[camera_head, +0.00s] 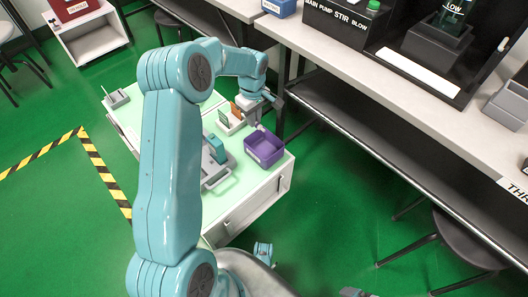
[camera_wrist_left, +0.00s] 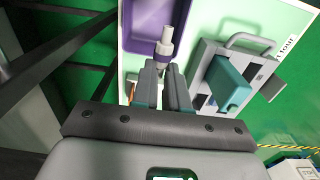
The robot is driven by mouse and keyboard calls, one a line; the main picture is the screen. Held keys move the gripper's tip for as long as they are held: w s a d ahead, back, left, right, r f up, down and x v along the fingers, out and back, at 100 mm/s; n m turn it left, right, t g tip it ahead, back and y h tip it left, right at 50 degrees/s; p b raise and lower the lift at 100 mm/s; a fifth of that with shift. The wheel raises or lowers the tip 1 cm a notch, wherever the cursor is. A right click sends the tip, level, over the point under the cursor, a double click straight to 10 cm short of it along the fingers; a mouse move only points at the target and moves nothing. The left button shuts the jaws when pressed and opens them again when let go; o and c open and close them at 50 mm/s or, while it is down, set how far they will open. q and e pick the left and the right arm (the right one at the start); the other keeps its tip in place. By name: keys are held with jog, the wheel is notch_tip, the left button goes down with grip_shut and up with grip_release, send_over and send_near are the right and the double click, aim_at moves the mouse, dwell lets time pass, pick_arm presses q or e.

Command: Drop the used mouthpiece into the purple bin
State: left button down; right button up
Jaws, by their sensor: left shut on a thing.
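My left gripper (camera_head: 258,122) is shut on the mouthpiece, a small pale grey tube. In the left wrist view, the mouthpiece (camera_wrist_left: 166,44) sticks out beyond the fingertips (camera_wrist_left: 163,76), with a purple band near its base. The purple bin (camera_head: 264,149) is an open box on the pale green table top, near its right edge. The gripper is just behind the bin in the head view. In the left wrist view, the mouthpiece overlaps the near edge of the purple bin (camera_wrist_left: 135,47); its height above it is unclear.
A grey tray with a teal handheld tester (camera_wrist_left: 232,84) lies beside the bin. A small holder with an orange part (camera_head: 236,109) stands near the gripper. A grey stand (camera_head: 116,98) sits at the table's far left. A long bench (camera_head: 400,105) runs along the right.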

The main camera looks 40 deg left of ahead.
pick_arm(q)
jog(key=shift+f+b, duration=0.75)
jog(key=shift+f, duration=0.85)
jog(key=shift+r, duration=0.1)
jog(key=c, duration=1.1)
grip_release()
notch_tip(320, 180, up, 16)
jog(key=p, duration=0.6)
jog(key=shift+r, duration=0.15)
